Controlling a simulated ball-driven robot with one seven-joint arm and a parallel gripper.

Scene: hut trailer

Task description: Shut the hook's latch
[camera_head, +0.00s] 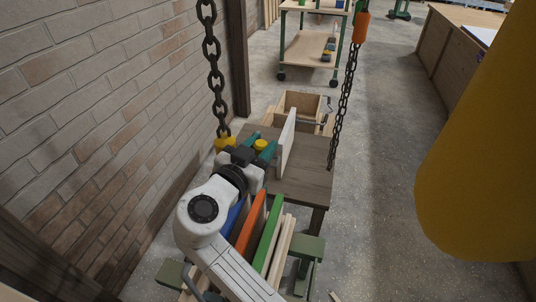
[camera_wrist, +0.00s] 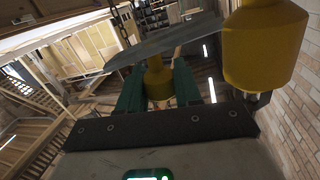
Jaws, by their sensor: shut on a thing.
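A dark chain (camera_head: 214,65) hangs at the left and ends in a yellow fitting (camera_head: 224,143), which I take to be the hook's top. My gripper (camera_head: 261,146) is just right of it, with a yellow knob (camera_head: 260,144) between its green fingers. In the wrist view, my gripper (camera_wrist: 158,80) is shut on this yellow knob (camera_wrist: 158,76), which sits under a flat grey metal piece (camera_wrist: 165,42), possibly the latch. A larger yellow body (camera_wrist: 262,45) stands close at the right. The hook's curve and the latch's closing end are not clear in either view.
A dark wooden table (camera_head: 310,172) with an upright pale board (camera_head: 287,143) lies beyond my gripper. Coloured boards (camera_head: 268,235) stand below it. A brick wall (camera_head: 80,110) is close on the left. A second chain (camera_head: 342,105) and a large yellow shape (camera_head: 485,150) are at the right.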

